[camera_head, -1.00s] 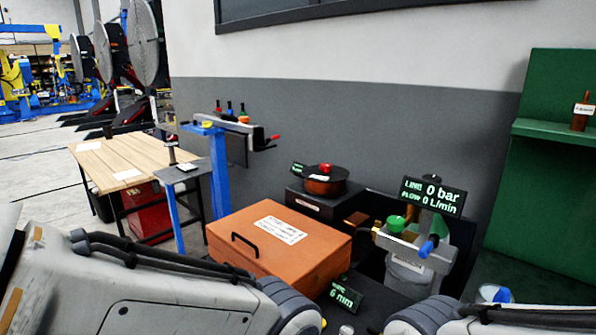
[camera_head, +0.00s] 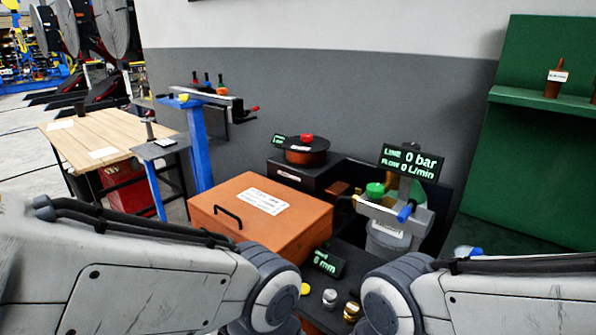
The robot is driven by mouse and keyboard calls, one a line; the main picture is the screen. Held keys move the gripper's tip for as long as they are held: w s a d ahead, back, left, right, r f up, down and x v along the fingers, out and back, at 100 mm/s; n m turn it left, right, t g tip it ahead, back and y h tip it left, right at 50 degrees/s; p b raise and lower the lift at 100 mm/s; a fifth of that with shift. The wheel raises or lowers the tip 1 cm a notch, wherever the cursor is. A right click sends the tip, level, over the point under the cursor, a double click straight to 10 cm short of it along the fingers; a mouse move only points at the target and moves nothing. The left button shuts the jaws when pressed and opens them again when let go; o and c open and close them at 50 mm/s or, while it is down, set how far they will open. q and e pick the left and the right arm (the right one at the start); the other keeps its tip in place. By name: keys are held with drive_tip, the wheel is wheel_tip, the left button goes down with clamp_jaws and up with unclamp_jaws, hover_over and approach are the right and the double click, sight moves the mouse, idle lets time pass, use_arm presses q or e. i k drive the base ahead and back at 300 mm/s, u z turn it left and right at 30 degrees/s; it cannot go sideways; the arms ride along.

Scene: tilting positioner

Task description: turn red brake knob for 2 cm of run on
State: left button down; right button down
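A small red knob (camera_head: 307,138) sits on top of a dark round drum (camera_head: 303,157) with a brown side, at the back middle; I cannot tell for sure that it is the brake knob. A small green-lettered display (camera_head: 278,140) stands just left of the drum, its text too small to read. My left and right arms come in from the lower corners, well in front of the drum. Both of my grippers are out of view. Nothing of mine touches the red knob.
An orange box (camera_head: 290,222) with a black handle stands in front of the drum. To the right are a green knob (camera_head: 375,190), a blue-handled fixture and a display (camera_head: 411,161) reading 0 bar. Small yellow and metal knobs (camera_head: 330,297) lie between my arms, near another small display (camera_head: 327,263).

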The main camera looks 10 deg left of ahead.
sight(307, 138)
drive_tip(key=u, duration=1.6)
drive_tip(key=i, duration=4.85)
drive_tip(key=z, duration=2.75)
